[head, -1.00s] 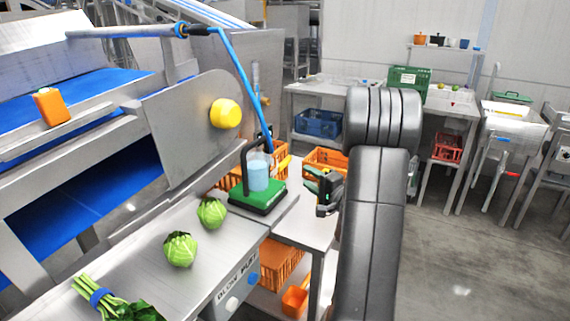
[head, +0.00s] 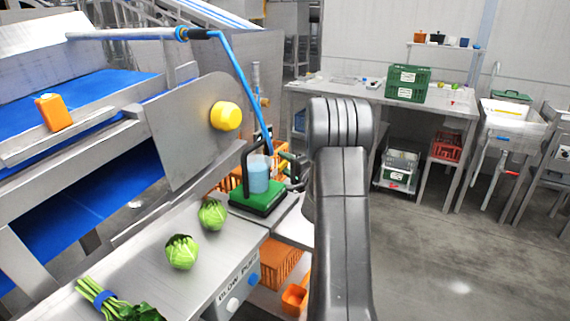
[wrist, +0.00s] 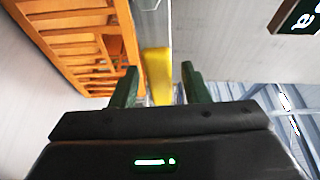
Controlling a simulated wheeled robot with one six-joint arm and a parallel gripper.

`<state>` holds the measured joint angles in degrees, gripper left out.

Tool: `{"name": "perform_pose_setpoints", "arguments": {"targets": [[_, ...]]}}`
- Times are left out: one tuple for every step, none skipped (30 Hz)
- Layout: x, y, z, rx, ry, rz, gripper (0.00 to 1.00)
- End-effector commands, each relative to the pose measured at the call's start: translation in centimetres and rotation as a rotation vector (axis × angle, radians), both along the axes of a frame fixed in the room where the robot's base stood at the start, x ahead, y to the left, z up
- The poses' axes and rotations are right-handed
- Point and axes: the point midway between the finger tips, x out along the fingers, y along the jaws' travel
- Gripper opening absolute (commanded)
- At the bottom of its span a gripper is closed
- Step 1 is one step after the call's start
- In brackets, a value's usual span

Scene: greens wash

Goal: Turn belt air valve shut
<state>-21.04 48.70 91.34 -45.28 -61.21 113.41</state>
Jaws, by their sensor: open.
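The valve's yellow lever (wrist: 158,85) shows in the wrist view as a flat bar between my fingers. My gripper (wrist: 158,68) is open, with one green finger on each side of the lever. I cannot tell whether either finger touches it. In the head view my gripper (head: 286,163) is just right of the green-based stand, and my own arm and fingers hide most of the valve there. A blue hose (head: 243,88) runs down towards that spot.
A green-based stand with a blue jar (head: 259,175) is close left of my gripper. Cabbages (head: 182,252) lie on the steel counter (head: 150,270). An orange crate (wrist: 75,40) is close beside the fingers in the wrist view. Open floor lies to the right.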

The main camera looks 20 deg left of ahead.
Motion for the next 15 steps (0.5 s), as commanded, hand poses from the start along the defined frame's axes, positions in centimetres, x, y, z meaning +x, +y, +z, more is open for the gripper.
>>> {"name": "perform_pose_setpoints", "arguments": {"targets": [[-0.01,-0.01,0.00,0.000,0.000,0.000,0.42],[-0.01,-0.02,0.01,0.000,0.000,0.000,0.36],[-0.01,-0.02,0.01,0.000,0.000,0.000,0.28],[-0.01,-0.02,0.01,0.000,0.000,0.000,0.22],[-0.01,-0.02,0.01,0.000,0.000,0.000,0.16],[-0.01,-0.02,0.01,0.000,0.000,0.000,0.08],[-0.02,-0.03,0.02,0.000,0.000,0.000,0.03],[-0.02,-0.03,0.02,0.000,0.000,0.000,0.00],[-0.02,-0.03,0.02,0.000,0.000,0.000,0.00],[-0.02,-0.03,0.02,-0.001,-0.001,0.000,0.00],[-0.02,-0.03,0.02,-0.001,-0.001,0.000,0.00],[-0.02,-0.03,0.02,0.000,0.000,0.000,0.00],[-0.02,-0.03,0.04,0.000,0.001,0.000,0.00],[-0.01,-0.03,0.05,0.000,0.004,0.000,0.00],[-0.01,-0.03,0.06,0.001,0.012,0.000,0.00]]}}
